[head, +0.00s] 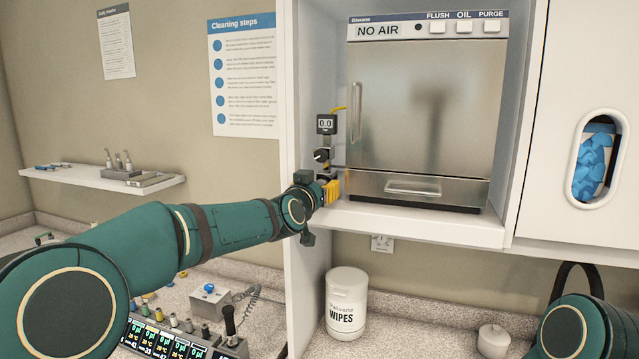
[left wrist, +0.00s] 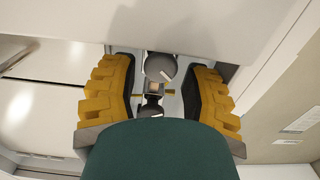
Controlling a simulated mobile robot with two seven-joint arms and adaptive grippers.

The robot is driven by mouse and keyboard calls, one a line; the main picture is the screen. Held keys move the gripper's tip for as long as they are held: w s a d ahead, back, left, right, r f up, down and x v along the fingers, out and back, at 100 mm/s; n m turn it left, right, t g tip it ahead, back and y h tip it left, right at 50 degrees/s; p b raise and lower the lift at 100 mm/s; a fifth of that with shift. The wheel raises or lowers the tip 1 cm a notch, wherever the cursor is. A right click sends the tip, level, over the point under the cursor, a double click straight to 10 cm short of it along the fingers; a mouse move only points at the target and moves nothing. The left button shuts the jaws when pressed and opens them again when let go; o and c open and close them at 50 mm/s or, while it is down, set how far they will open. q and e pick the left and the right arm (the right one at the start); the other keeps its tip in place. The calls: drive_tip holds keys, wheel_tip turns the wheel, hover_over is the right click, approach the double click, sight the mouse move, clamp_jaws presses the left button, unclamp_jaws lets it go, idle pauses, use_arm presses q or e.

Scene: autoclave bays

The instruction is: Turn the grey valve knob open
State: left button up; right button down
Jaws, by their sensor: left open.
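The grey valve knob (head: 322,155) is a small dark round knob with a white pointer mark, below a small gauge (head: 326,123) reading 0.0. My left gripper (head: 331,189), with yellow fingers, is just below the knob at the left side of the machine bay. In the left wrist view the knob (left wrist: 160,68) shows between the two open fingers, near their tips, with gaps on both sides. The fingers do not appear to touch it. My right gripper is out of view.
A steel machine (head: 425,110) showing NO AIR stands right of the knob. The bay's white side wall (head: 303,90) is close on the left. A yellow tube (head: 340,109) runs near the gauge. A wipes tub (head: 346,305) stands on the counter below.

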use_arm(q)
drive_tip(key=shift+w+d, duration=0.1)
drive_tip(key=shift+w, duration=0.25)
clamp_jaws()
